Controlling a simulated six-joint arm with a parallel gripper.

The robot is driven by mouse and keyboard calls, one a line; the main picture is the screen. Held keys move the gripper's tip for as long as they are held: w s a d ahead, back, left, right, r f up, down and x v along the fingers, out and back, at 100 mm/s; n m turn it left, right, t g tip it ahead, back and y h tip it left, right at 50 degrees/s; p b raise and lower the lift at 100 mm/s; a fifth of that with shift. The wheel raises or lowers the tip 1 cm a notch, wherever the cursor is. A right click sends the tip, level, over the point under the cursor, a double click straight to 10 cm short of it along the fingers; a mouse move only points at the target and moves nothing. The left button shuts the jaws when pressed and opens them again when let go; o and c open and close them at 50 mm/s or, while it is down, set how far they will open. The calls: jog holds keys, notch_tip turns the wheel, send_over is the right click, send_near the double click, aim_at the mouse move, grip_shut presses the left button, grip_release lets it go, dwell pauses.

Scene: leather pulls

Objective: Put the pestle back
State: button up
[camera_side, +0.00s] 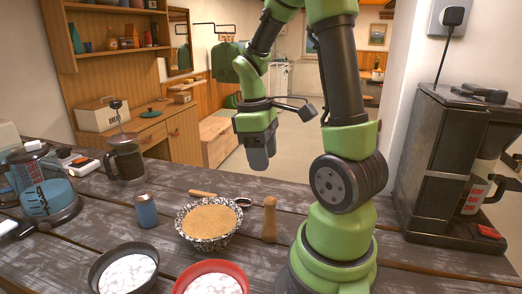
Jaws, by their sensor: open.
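A speckled stone bowl (184,236), which looks like the mortar, stands on the dark plank table and is full of a tan, grainy material. An upright wooden piece (270,219), thick at the foot with a rounded top, stands to its right and looks like the pestle. A short wooden stick (202,193) shows behind the bowl; I cannot tell whether it is a handle or a separate tool. My gripper (259,160) hangs above the table's back part, pointing down, open and apart from these things. Its fingertips are small and dark in this view.
A blue shaker (146,212) stands left of the bowl, and a small round dark item (243,202) lies behind it. Dark (96,268) and red (240,272) pans are in front. A blender (48,195) and glass jug (126,160) stand left, a coffee machine (435,170) right.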

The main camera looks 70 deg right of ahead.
jog(key=a+r+m+t+y, duration=0.1)
jog(key=a+r+t, duration=0.3)
jog(key=a, duration=0.4)
jog(key=s+a+r+m+t+y, duration=0.1)
jog(key=a+r+m+t, duration=0.2)
jog(key=a+r, duration=0.4)
jog(key=shift+a+t, duration=0.65)
jog(key=shift+t, duration=0.25)
